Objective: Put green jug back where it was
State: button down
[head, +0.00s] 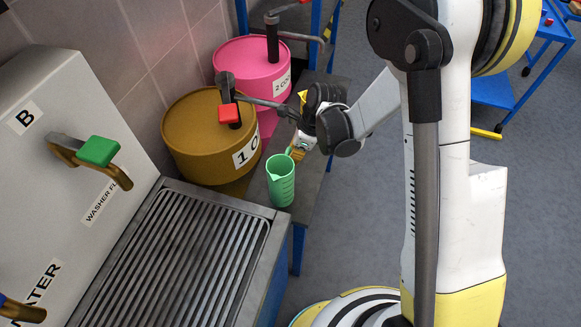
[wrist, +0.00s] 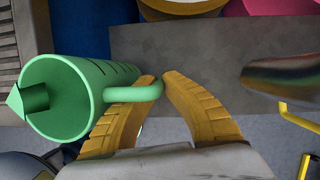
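The green jug (head: 281,182) is upright, with its spout to the left and its handle towards my gripper. In the head view it is in front of the grey bench top by the ochre drum. I cannot tell whether its base touches the bench. My gripper (head: 297,150) reaches in from the right, its yellow fingers at the handle. In the wrist view the jug (wrist: 75,95) is at the left. The fingertips of my gripper (wrist: 160,80) close around its handle, one on each side. The lower handle is partly hidden by the left finger.
An ochre drum (head: 195,140) and a pink drum (head: 245,70) stand behind, with tap levers above them. The red-topped lever (head: 229,112) is close to my wrist. A ribbed metal drainer (head: 175,250) and grey washer panel (head: 60,130) lie left. Floor (head: 350,220) is open at right.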

jog(key=shift+f+b, duration=0.6)
jog(key=shift+f, duration=1.2)
jog(key=shift+f, duration=0.2)
jog(key=c, duration=1.6)
grip_release()
jog(key=shift+r, duration=0.1)
jog(key=shift+r, duration=0.1)
